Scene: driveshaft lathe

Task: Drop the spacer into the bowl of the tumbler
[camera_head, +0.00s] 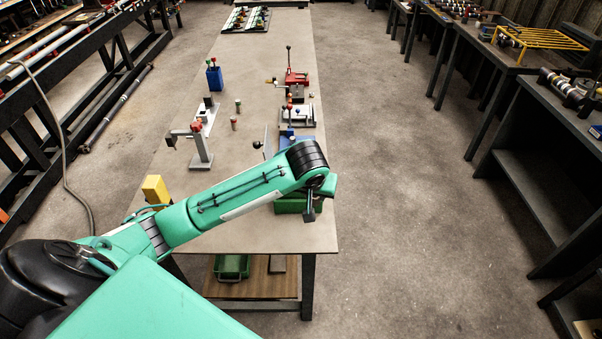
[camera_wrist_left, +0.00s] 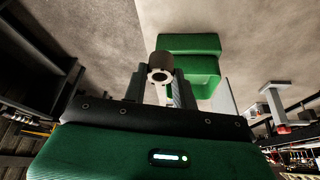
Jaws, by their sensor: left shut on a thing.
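My left gripper (camera_head: 311,215) is at the end of the green arm, over the near right part of the table. In the left wrist view my left gripper (camera_wrist_left: 160,88) is shut on the spacer, a short brownish ring (camera_wrist_left: 160,66) with a dark hole, held at the fingertips. The spacer cannot be made out in the head view. A green box-shaped thing (camera_head: 290,206) stands on the table by the gripper, partly hidden by my arm. I cannot identify the tumbler or its bowl with certainty. My right gripper is not in view.
The long table (camera_head: 262,235) carries a grey stand (camera_head: 202,150), a blue holder (camera_head: 214,78), a red press-like tool (camera_head: 296,78) and a yellow block (camera_head: 155,189). A green bin (camera_head: 231,267) sits on the shelf below. Floor to the right of the table is clear.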

